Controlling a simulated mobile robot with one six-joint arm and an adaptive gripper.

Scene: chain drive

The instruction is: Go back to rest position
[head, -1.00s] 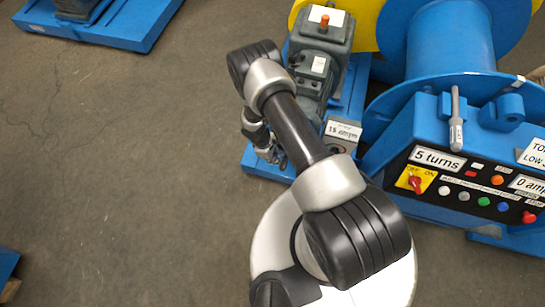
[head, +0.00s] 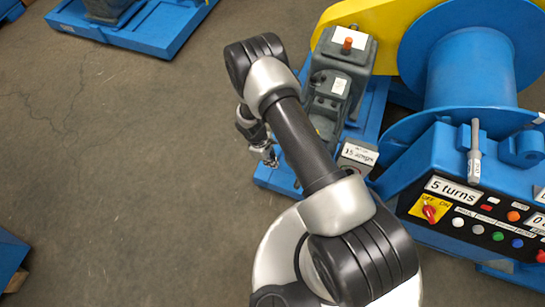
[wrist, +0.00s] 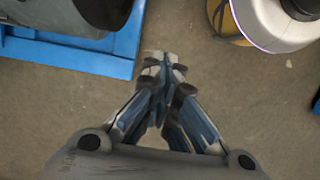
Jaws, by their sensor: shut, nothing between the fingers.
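My gripper (wrist: 163,66) is shut with nothing between its fingers. In the wrist view it hangs over bare floor, with its fingertips together just beyond the edge of a blue base. In the head view my gripper (head: 271,158) shows small beside my arm, left of the grey motor unit (head: 335,95). My arm covers part of that unit and of its blue base (head: 372,110).
A blue control panel (head: 470,205) with a "5 turns" label, a red switch (head: 430,210) and several buttons stands at right. A blue drum (head: 470,70) and yellow guard (head: 385,20) stand behind it. Bare floor (head: 130,170) lies open at left.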

